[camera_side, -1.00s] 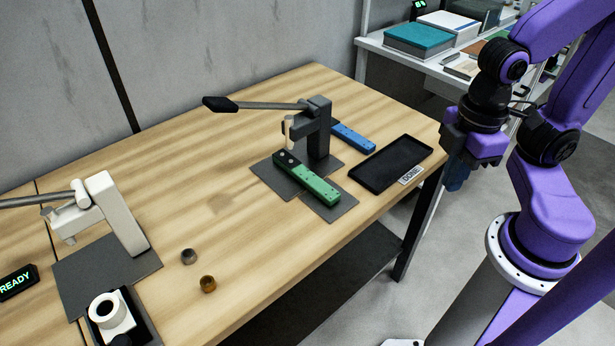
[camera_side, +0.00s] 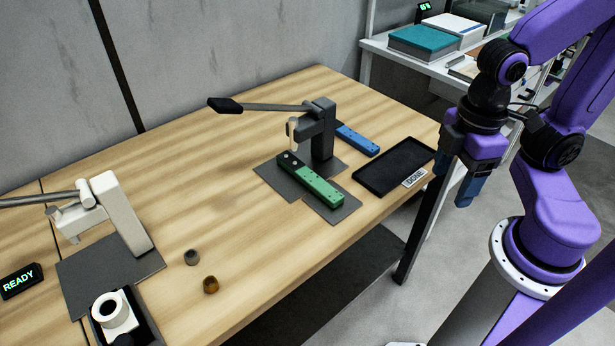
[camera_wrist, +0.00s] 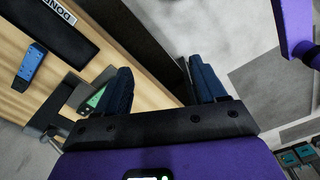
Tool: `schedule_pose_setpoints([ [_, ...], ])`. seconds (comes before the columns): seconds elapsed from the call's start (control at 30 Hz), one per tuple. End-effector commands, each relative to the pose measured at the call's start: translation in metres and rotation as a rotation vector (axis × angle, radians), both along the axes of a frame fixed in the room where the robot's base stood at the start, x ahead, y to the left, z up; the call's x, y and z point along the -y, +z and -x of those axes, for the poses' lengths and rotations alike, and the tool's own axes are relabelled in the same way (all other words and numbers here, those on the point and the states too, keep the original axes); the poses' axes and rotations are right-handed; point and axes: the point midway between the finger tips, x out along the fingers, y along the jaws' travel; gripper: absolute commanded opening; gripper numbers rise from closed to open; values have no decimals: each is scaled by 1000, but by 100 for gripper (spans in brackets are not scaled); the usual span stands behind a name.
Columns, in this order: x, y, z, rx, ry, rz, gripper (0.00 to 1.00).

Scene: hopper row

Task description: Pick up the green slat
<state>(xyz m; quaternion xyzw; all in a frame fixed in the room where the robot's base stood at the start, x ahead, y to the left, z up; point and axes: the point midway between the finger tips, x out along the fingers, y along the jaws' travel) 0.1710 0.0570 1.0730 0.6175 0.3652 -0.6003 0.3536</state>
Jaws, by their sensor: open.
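The green slat (camera_side: 318,188) lies in the side view on dark grey plates under the dark lever press (camera_side: 322,130). Its far-left end is black, with round studs, below the press's pale plunger. I cannot tell whether the plunger touches it. In the wrist view a bit of the green slat (camera_wrist: 96,98) shows beside the left finger, which hides much of it. My gripper (camera_side: 464,188) is open and empty, off the table's right edge and well apart from the slat. In the wrist view my gripper (camera_wrist: 158,66) has its two blue fingers spread, with floor and table edge between them.
A black tray (camera_side: 372,186) with a DONE label (camera_side: 414,178) stands at the table's right edge, between slat and gripper. A blue slat (camera_side: 358,140) lies behind the press. The lever (camera_side: 265,106) reaches left. A white press (camera_side: 120,215) and two small cylinders (camera_side: 201,270) are left.

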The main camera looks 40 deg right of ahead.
Motion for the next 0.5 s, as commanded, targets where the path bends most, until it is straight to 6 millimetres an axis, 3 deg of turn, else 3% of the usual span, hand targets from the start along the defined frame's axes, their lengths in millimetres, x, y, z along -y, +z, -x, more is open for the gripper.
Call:
schedule_pose_setpoints([
  [0.17, -18, 4, -36, -4, -140, 5, 70],
  [0.5, -48, 6, -130, -12, -489, 10, 70],
])
